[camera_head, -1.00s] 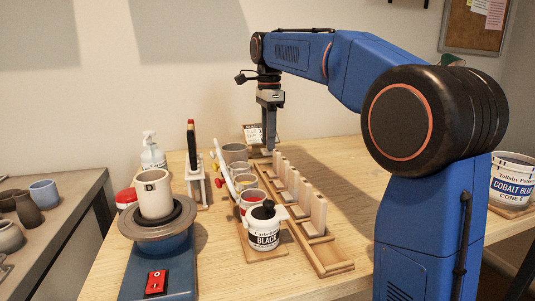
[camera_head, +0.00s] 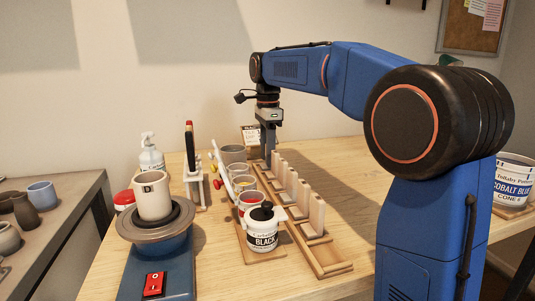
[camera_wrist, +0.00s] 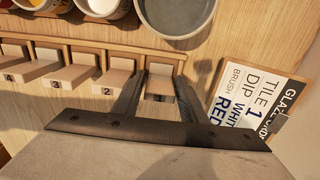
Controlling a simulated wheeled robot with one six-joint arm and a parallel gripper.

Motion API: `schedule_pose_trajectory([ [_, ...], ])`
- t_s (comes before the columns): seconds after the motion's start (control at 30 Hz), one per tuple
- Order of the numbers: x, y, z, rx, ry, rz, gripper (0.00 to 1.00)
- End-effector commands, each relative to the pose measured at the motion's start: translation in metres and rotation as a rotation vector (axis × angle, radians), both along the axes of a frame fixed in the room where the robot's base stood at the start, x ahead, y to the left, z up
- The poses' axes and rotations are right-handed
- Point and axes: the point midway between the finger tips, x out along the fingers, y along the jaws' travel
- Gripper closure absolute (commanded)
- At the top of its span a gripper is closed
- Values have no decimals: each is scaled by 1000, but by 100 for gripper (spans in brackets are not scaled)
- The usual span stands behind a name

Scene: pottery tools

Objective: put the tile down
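A wooden rack (camera_head: 325,268) with several upright pale tiles (camera_head: 303,196) runs along the table. My gripper (camera_head: 270,155) points down at the rack's far end. In the wrist view, my gripper (camera_wrist: 160,90) has its fingers on both sides of a pale tile (camera_wrist: 160,85) at the end place of the rack (camera_wrist: 195,55), beside the place marked 2.
A glaze card (camera_wrist: 255,105) stands close to the right of my gripper. A grey bucket (camera_wrist: 178,15) and glaze cups (camera_head: 246,182) line the rack's left side, with a black-glaze jar (camera_head: 262,232) nearer. A pottery wheel (camera_head: 155,225) stands at the left. The table right of the rack is clear.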

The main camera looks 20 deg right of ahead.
Motion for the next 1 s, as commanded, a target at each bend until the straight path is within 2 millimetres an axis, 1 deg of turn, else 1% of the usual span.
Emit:
schedule_pose_trajectory([
  [0.2, 0, 0, 1, 0, 0, 0, 61],
  [0.33, 0, 0, 11, 0, -1, 0, 61],
  [0.47, 1, 0, 31, 0, -3, 0, 61],
  [0.7, 1, 0, 78, 0, -3, 0, 61],
  [0.8, 1, 0, 95, 0, -1, 0, 61],
  [0.9, 1, 0, 108, 0, 0, 0, 61],
  [1.0, 0, 0, 117, 0, -1, 0, 61],
])
